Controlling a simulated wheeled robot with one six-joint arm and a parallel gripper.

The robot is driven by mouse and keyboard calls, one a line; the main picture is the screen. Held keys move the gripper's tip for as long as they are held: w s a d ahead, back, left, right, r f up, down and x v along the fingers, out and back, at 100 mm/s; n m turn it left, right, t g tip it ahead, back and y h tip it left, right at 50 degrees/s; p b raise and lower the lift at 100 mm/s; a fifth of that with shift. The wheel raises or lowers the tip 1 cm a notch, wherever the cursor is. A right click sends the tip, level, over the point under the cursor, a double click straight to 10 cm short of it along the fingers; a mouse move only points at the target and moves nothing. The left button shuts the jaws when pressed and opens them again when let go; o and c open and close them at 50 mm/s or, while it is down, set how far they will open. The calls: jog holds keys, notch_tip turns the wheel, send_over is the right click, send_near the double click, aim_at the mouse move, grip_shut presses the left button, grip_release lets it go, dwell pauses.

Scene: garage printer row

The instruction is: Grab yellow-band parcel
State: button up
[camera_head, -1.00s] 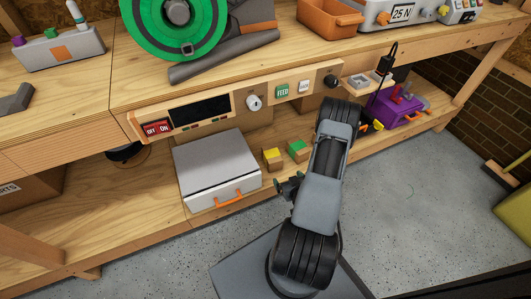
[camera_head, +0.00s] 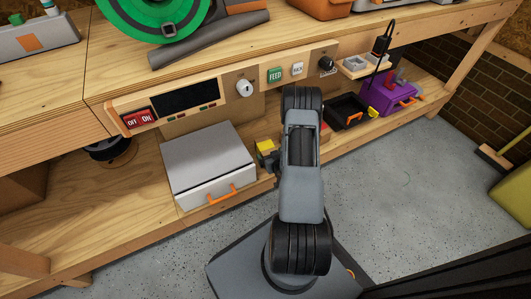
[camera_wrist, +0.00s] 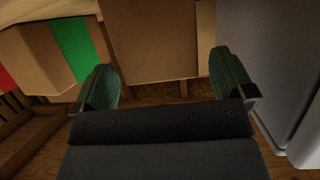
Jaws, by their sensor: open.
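The yellow-band parcel (camera_head: 265,146) stands on the lower shelf, just right of the grey box with the orange handle, partly hidden by my gripper (camera_head: 268,162). In the wrist view my two green-padded fingers (camera_wrist: 161,66) are apart with nothing gripped. A plain brown cardboard face (camera_wrist: 152,40) lies ahead between them; no yellow band shows there, so I cannot be sure it is the same parcel. The green-band parcel (camera_wrist: 78,45) is to the left in the wrist view; my arm hides it in the head view.
The grey box (camera_head: 208,165) is close beside the gripper, its side also at right in the wrist view (camera_wrist: 262,60). A bit of red (camera_head: 324,127) shows behind my arm. A black tray (camera_head: 347,111) and purple box (camera_head: 388,96) stand farther right. The bench top overhangs the shelf.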

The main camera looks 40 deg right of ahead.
aim_at(263, 145)
jog(key=shift+b+x, duration=0.3)
jog(key=shift+x, duration=1)
jog(key=c, duration=1.1)
jog(key=shift+r, duration=0.1)
